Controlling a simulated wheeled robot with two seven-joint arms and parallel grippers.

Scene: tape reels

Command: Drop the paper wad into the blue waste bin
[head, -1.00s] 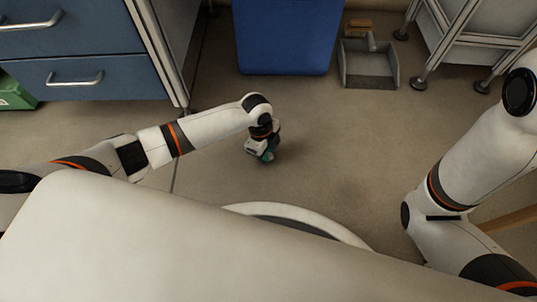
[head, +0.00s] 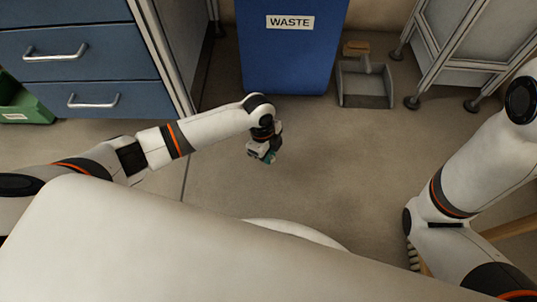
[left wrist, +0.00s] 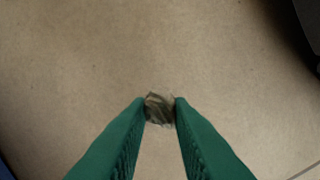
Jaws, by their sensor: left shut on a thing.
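The paper wad (left wrist: 159,109) is a small crumpled grey-brown lump in the left wrist view. My left gripper (left wrist: 160,111) has its green fingers shut on it, one on each side. In the head view my left gripper (head: 266,157) hangs over the floor in front of the bin, and the wad is too hidden there to make out. The blue waste bin (head: 290,58) stands at the back centre with a white WASTE label; its opening is out of view. My right arm shows at the right, but its gripper is out of view.
A dustpan with a brush (head: 364,86) lies on the floor right of the bin. A blue drawer cabinet (head: 85,60) stands at the left, with a green crate (head: 22,107) beside it. A wheeled metal frame (head: 457,55) stands at the right. The floor between is clear.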

